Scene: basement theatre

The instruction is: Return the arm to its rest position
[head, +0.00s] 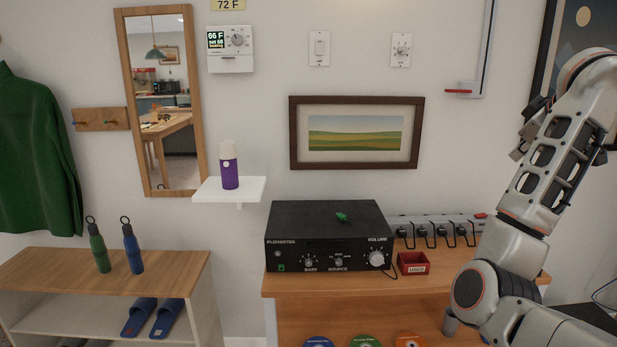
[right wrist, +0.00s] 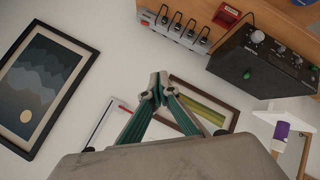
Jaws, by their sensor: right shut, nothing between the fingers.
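My right arm (head: 545,185) is bent at the right side of the head view. Its pale forearm rises steeply in front of the wall and the dark-framed picture at the upper right. In the right wrist view my right gripper (right wrist: 157,90) is shut and empty. Its two fingertips meet in front of the wall, apart from any object. In the head view the fingers are hard to make out beside the arm links. My left gripper is not in view.
A black amplifier (head: 330,244) with a small green object (head: 342,217) on top stands on a wooden cabinet (head: 290,300). A red box (head: 412,263) and power strip (head: 445,226) are beside it. A purple-and-white bottle (head: 229,168) stands on a white shelf (head: 205,190).

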